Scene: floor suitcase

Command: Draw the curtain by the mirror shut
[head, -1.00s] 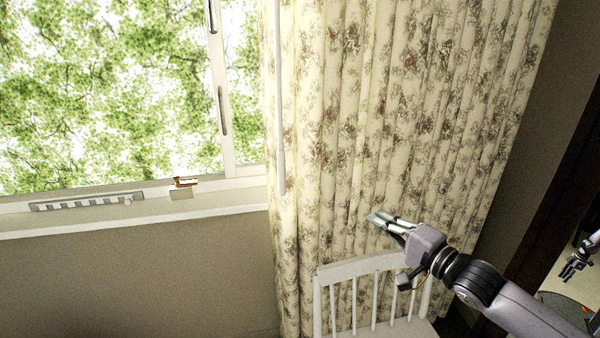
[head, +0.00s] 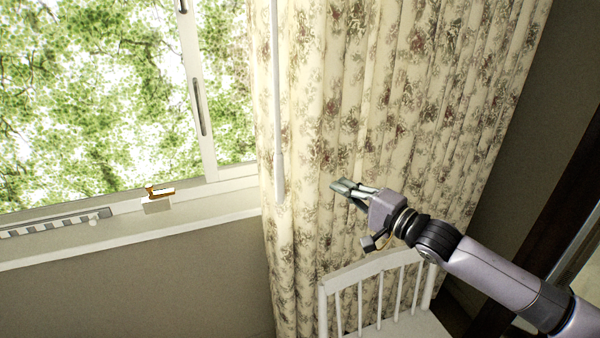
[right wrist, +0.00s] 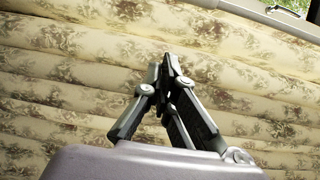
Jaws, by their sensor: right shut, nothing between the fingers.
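The cream floral curtain (head: 400,110) hangs in gathered folds to the right of the window, in the head view. A white draw rod (head: 278,130) hangs along its left edge. My right gripper (head: 338,186) is shut and empty in front of the curtain, to the right of the rod's lower end. In the right wrist view the shut fingers (right wrist: 168,68) point at the curtain folds (right wrist: 60,60). I cannot tell whether the fingertips touch the cloth. The mirror (head: 562,270) shows only in part at the right edge, beside a dark frame. My left gripper is not in view.
A white chair (head: 375,265) stands against the curtain below my right gripper. The window (head: 100,100) is uncovered at the left, with a white sill (head: 130,225) and an orange-brown latch (head: 160,192). The space before the sill is clear.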

